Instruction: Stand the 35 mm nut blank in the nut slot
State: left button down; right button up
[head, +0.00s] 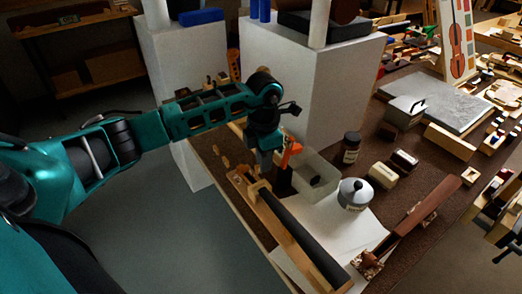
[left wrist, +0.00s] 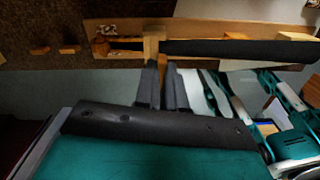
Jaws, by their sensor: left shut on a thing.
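My left gripper (head: 266,168) comes down over the far end of the violin neck and is shut. In the left wrist view its two dark fingers (left wrist: 162,70) are close together with a small pale piece, apparently the nut blank (left wrist: 162,62), between the tips. Its lower end and any contact with the neck cannot be made out. The black fingerboard (head: 300,232) lies in a long wooden cradle (head: 270,213). A pale wooden block (left wrist: 152,47) crosses at the fingerboard's end, beside the fingertips. The nut slot is hidden around there. My right gripper is not in view.
Loose small wooden blanks (left wrist: 68,50) lie on the brown bench left of the cradle. A clear box (head: 320,178), an orange item (head: 290,152), a dark jar (head: 350,148) and a lidded metal pot (head: 355,193) stand to the right. White paper (head: 335,232) lies beside the cradle.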

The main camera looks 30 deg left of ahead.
pick_arm(q)
jog(key=shift+a+f+n, duration=0.15)
jog(key=shift+a+n, duration=0.3)
jog(key=shift+n, duration=0.65)
jog(key=shift+f, duration=0.1)
notch_tip(320, 180, down, 3)
jog(key=shift+b, duration=1.15)
jog(key=shift+f+b, duration=0.6)
jog(key=shift+f, duration=0.2)
jog(key=shift+f, duration=0.1)
jog(key=shift+f+b, duration=0.45)
jog(key=shift+f, duration=0.05)
jog(key=shift+f, duration=0.3)
